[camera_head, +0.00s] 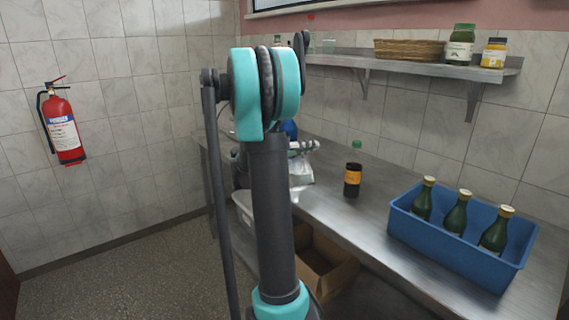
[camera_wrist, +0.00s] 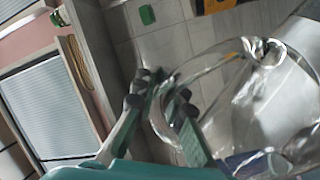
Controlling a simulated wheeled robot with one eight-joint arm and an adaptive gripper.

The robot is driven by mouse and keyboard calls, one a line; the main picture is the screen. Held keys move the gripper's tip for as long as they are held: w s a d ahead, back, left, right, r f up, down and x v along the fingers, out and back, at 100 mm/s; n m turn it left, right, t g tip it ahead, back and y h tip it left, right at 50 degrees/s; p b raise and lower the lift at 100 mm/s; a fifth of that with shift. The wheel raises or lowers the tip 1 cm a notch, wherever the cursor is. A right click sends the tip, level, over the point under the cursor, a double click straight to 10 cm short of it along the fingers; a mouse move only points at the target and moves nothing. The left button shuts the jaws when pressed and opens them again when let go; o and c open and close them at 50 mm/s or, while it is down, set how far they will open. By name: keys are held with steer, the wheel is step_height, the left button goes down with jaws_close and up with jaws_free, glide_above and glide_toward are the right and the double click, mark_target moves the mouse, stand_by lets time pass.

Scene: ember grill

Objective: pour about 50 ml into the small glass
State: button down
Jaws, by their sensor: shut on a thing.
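A clear glass jug (camera_wrist: 238,105) with a pouring lip fills the right of the wrist view and looks tilted there. My gripper (camera_wrist: 163,92) is shut on the jug's handle at its left side. In the head view my arm hides most of the gripper, and part of a clear shape (camera_head: 300,172), probably the jug, shows just right of the arm over the counter. I cannot make out the liquid level. A small clear glass (camera_head: 328,46) seems to stand on the wall shelf; I cannot tell whether it is the task's glass.
A blue crate (camera_head: 450,252) with several green bottles stands on the steel counter (camera_head: 375,222) at right. A dark bottle with an orange label (camera_head: 353,177) stands left of it. The shelf (camera_head: 420,67) holds a basket and jars. A cardboard box (camera_head: 325,265) sits below.

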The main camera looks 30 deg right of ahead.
steer(key=shift+w+d+n, duration=0.1)
steer(key=shift+w+n, duration=0.9)
steer(key=shift+n, duration=0.5)
steer(key=shift+w+d+r+n, duration=0.1)
steer(key=shift+w+r+n, duration=0.3)
steer(key=shift+w+n, duration=0.35)
steer(key=shift+w+r+n+t+p, duration=0.3)
steer(key=shift+w+r+n+p, duration=0.1)
steer(key=shift+n+p, duration=0.3)
stand_by(2.0)
steer(key=shift+s+f+m, duration=0.45)
steer(key=shift+s+m, duration=0.1)
steer(key=shift+s+f+m, duration=0.35)
steer(key=shift+s+m, duration=0.4)
steer(key=shift+m, duration=0.25)
steer(key=shift+s+r+m, duration=0.1)
steer(key=shift+s+m, duration=0.4)
steer(key=shift+m, duration=0.4)
